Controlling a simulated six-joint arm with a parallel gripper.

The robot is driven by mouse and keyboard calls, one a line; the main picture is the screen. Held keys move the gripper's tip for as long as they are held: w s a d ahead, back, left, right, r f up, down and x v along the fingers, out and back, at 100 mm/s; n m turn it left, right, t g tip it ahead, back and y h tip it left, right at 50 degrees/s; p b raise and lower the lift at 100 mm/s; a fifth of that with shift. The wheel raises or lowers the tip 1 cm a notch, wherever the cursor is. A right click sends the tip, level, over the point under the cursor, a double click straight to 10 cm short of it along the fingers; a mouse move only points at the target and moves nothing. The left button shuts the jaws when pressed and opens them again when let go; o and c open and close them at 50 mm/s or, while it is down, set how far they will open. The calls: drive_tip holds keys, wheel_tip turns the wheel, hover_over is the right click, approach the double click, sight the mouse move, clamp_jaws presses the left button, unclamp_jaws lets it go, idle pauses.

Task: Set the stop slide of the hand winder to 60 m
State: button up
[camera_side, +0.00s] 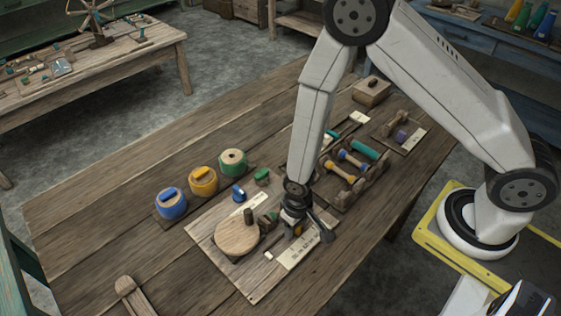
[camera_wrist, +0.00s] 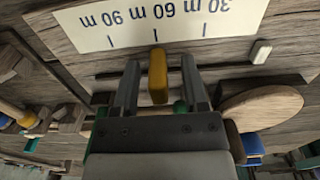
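The winder's stop slide is a small yellow-orange block (camera_wrist: 157,75). In the wrist view its far end stands close to the middle tick of the pale scale (camera_wrist: 85,35), whose upside-down labels read 30 m, 60 m and 90 m. The middle tick appears to be the 60 m one. My gripper (camera_wrist: 160,82) is open, with one finger on each side of the slide and a visible gap at both sides. In the side view my gripper (camera_side: 295,212) is low over the winder board (camera_side: 213,254) and hides part of the slide.
A round wooden disc (camera_side: 237,236) is left of my gripper, with a white block (camera_side: 268,254) near the scale. Blue, yellow and green spools (camera_side: 203,181) stand behind. A rack of bobbins (camera_side: 343,172) stands at right. The table's left part is clear.

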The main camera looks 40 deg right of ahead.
drive_tip(key=shift+r, duration=0.1)
idle(0.3)
drive_tip(key=shift+r, duration=3.75)
drive_tip(key=shift+w+d+r, duration=0.1)
drive_tip(key=shift+d+r, duration=0.2)
drive_tip(key=shift+r, duration=0.15)
drive_tip(key=s+d+r+t, duration=0.2)
drive_tip(key=d+r, duration=0.9)
drive_tip(key=r, duration=0.1)
drive_tip(key=shift+s+d+r+t, duration=0.2)
drive_tip(key=shift+s+r+t, duration=0.1)
drive_tip(key=shift+r, duration=0.1)
